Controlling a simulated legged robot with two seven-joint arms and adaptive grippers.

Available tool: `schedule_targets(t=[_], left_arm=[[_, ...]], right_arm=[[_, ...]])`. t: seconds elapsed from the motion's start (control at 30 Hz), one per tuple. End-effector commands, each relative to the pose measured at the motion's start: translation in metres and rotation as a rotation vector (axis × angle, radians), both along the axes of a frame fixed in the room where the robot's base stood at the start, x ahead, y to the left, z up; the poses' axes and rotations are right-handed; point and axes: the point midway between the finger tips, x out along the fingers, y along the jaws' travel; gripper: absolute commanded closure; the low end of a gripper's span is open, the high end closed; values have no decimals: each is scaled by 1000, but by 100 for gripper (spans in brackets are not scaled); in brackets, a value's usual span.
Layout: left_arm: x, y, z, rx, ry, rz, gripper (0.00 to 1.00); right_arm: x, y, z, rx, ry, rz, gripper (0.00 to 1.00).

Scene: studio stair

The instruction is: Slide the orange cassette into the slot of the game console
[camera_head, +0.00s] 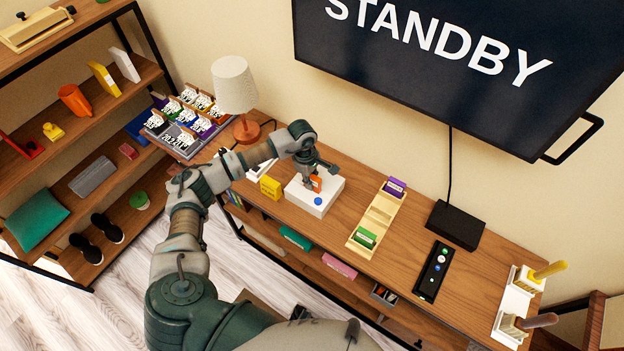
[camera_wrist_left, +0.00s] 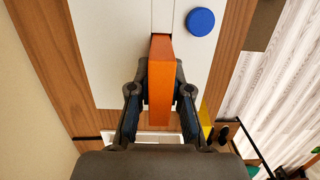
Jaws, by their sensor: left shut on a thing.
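The orange cassette (camera_head: 316,183) stands on edge at the top of the white game console (camera_head: 322,203), which has a round blue button. My left gripper (camera_head: 309,182) is above the console and shut on the cassette. In the left wrist view the cassette (camera_wrist_left: 161,80) is between the two dark fingers of the gripper (camera_wrist_left: 160,95). The console (camera_wrist_left: 110,50) shows a narrow strip, its slot (camera_wrist_left: 163,15), running on in line with the cassette. The cassette's lower edge is hidden, so I cannot tell how deep it sits. My right gripper is out of view.
A yellow box (camera_head: 270,187) stands just left of the console. A wooden rack (camera_head: 378,219) with purple and green cassettes, a black remote-like panel (camera_head: 433,271) and a black box (camera_head: 456,225) lie to the right. A lamp (camera_head: 235,88) stands behind left.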

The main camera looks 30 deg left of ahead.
Motion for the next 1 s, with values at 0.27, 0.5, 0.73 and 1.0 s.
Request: schedule_targets(t=[0.27,0.5,0.73,1.0], left_arm=[[0,0,0,0,0,0,100],[0,0,-2,0,0,0,100],[0,0,-5,0,0,0,100],[0,0,-5,0,0,0,100]], right_arm=[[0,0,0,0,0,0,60],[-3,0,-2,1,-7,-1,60],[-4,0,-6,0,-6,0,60],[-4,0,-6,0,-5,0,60]])
